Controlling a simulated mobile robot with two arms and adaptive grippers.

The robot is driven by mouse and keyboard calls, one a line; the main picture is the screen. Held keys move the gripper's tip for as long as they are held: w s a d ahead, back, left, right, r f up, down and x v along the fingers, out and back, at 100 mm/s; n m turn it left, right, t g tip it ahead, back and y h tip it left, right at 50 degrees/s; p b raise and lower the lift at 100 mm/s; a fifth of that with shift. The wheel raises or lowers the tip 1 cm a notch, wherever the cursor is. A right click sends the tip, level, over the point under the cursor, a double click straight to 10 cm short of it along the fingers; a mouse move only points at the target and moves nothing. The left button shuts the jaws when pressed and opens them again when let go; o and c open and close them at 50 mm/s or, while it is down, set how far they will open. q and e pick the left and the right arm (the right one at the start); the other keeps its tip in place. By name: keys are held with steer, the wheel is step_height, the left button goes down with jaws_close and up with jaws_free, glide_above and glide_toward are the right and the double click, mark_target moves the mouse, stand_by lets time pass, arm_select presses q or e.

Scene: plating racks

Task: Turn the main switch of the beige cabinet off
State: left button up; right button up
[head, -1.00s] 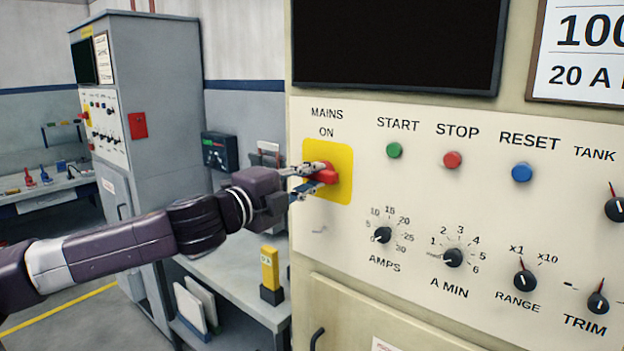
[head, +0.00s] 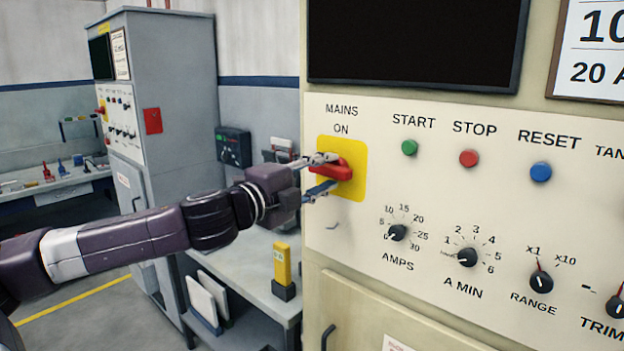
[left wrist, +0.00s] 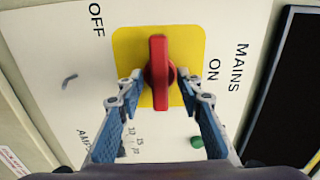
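The main switch has a red handle (head: 340,171) on a yellow plate (head: 354,190), on the beige cabinet's panel (head: 440,210). "MAINS ON" is printed above the plate. In the left wrist view the handle (left wrist: 158,75) runs up and down the picture, which is sideways across the panel; "OFF" shows at upper left and "ON" at right. My left gripper (head: 328,174) is at the switch. In the wrist view the fingers (left wrist: 163,90) stand apart on either side of the handle, with yellow plate showing between, so it is open around it. My right gripper is not in view.
Start, stop and reset buttons (head: 468,158) and several black knobs (head: 462,257) lie right of the switch. A grey cabinet (head: 175,90) stands behind at left. A bench (head: 240,275) with a yellow device (head: 282,262) is below my left arm.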

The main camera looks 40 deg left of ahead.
mark_target(328, 172)
arm_select(q)
steer(key=shift+s+a+r, duration=0.1)
steer(key=shift+s, duration=1.95)
steer(key=shift+s+a, duration=0.15)
steer(key=shift+s, duration=1.4)
